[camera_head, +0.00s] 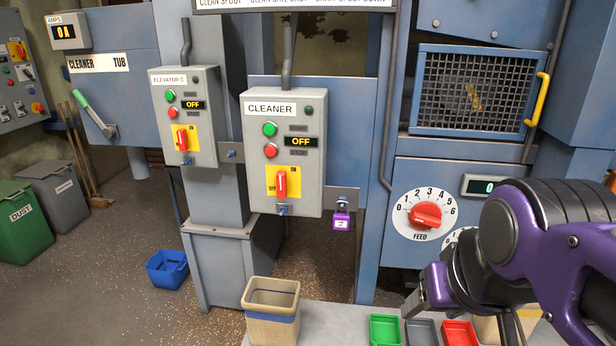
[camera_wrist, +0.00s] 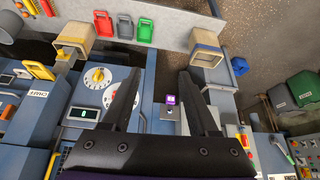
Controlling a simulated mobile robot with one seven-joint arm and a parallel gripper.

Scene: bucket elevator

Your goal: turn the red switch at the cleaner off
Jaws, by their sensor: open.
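The grey cleaner box (camera_head: 257,135) hangs on the blue frame in the middle of the head view, with green and red buttons and a display reading OFF. Its red switch (camera_head: 281,184) sits on a yellow plate low on the box. The handle stands upright, toward the upper mark, with an OFF mark at its left. My gripper (camera_head: 418,298) is at the lower right, well away from the box. In the wrist view its two dark fingers (camera_wrist: 160,74) are spread with nothing between them. The red switch cannot be made out surely in the wrist view.
A similar elevator box (camera_head: 204,145) with its own red switch hangs to the left. A purple padlock (camera_head: 341,221) hangs from a bracket just right of the cleaner box. A beige bin (camera_head: 271,312) and coloured trays (camera_head: 385,330) stand below. A feed dial (camera_head: 426,215) is at right.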

